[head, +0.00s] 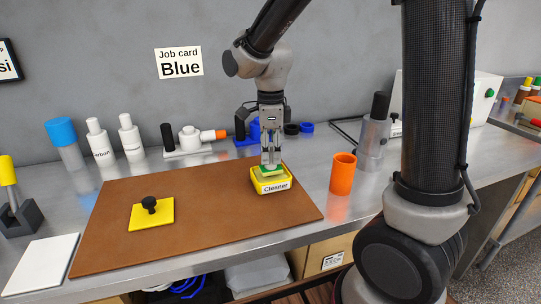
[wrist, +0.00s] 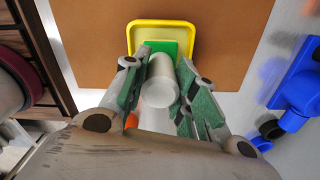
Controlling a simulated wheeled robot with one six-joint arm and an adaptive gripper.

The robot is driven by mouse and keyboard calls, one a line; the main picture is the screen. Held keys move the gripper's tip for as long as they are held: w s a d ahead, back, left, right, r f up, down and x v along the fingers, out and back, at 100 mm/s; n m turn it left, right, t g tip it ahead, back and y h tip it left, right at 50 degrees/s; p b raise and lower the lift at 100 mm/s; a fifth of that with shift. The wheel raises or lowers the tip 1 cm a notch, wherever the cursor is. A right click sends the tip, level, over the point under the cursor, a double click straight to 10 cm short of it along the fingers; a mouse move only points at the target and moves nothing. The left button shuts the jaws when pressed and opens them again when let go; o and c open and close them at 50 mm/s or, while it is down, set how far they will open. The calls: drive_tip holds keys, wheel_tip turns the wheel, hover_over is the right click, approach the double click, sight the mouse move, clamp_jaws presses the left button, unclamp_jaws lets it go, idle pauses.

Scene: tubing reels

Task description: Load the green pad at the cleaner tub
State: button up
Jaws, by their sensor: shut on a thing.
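The yellow cleaner tub (head: 270,186), with a "Cleaner" label on its front, stands on the right part of the brown mat. It also shows in the wrist view (wrist: 134,40). My gripper (head: 271,160) points down over the tub. It is shut on the pale, round handle (wrist: 160,82) of the green pad. The green pad (wrist: 171,46) is at the tub's opening, within its rim as seen from the wrist; it also shows in the head view (head: 270,169). I cannot tell whether its underside touches what is inside the tub.
A yellow pad with a black knob (head: 151,213) lies on the brown mat (head: 110,215). An orange cup (head: 342,173) stands close right of the tub. White bottles (head: 131,138) and blue fittings (head: 307,127) line the back. A job card (head: 179,62) reads "Blue".

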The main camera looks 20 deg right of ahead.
drive_tip(key=shift+r, duration=2.85)
